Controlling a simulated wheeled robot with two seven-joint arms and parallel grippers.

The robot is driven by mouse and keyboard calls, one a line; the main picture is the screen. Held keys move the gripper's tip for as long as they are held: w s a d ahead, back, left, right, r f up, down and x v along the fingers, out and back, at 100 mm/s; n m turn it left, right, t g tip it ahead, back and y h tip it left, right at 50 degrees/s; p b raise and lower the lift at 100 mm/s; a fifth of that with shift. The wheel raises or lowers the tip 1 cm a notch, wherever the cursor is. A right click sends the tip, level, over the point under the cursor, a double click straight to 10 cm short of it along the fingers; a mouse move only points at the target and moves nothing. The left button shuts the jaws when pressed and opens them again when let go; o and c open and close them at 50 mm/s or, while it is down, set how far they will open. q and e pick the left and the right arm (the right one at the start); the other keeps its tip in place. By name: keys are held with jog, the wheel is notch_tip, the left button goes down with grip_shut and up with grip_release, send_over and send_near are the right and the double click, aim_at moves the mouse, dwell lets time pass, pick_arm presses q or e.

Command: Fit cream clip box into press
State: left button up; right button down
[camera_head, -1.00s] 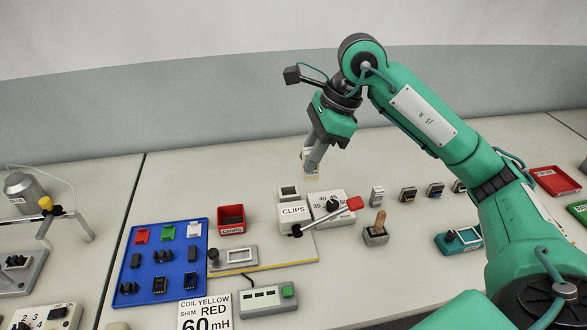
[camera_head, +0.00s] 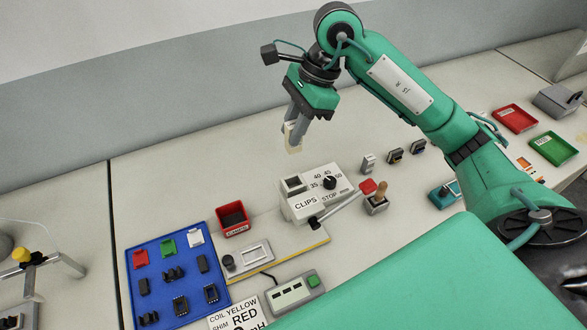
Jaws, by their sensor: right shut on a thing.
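My right gripper (camera_head: 300,123) is shut on the cream clip box (camera_head: 291,138), a small pale block between its fingertips. It holds the box in the air, above the press in the picture and apart from it. The press (camera_head: 321,189) is a white unit marked CLIPS and STOP, with a dial reading 35 to 50. Its square dark-centred seat (camera_head: 293,183) is empty of the box. My left gripper is not in view.
A red bin (camera_head: 232,217) and a blue parts tray (camera_head: 155,247) stand left of the press. Small blocks sit farther right. The table behind the press is clear.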

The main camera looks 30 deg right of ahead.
aim_at(287, 187)
notch_tip(287, 187, down, 14)
jog(key=p, duration=0.3)
jog(key=shift+r, duration=0.15)
jog(key=shift+f, duration=0.2)
jog(key=c, duration=1.3)
grip_release()
jog(key=shift+o, duration=0.2)
jog(key=shift+r, duration=0.1)
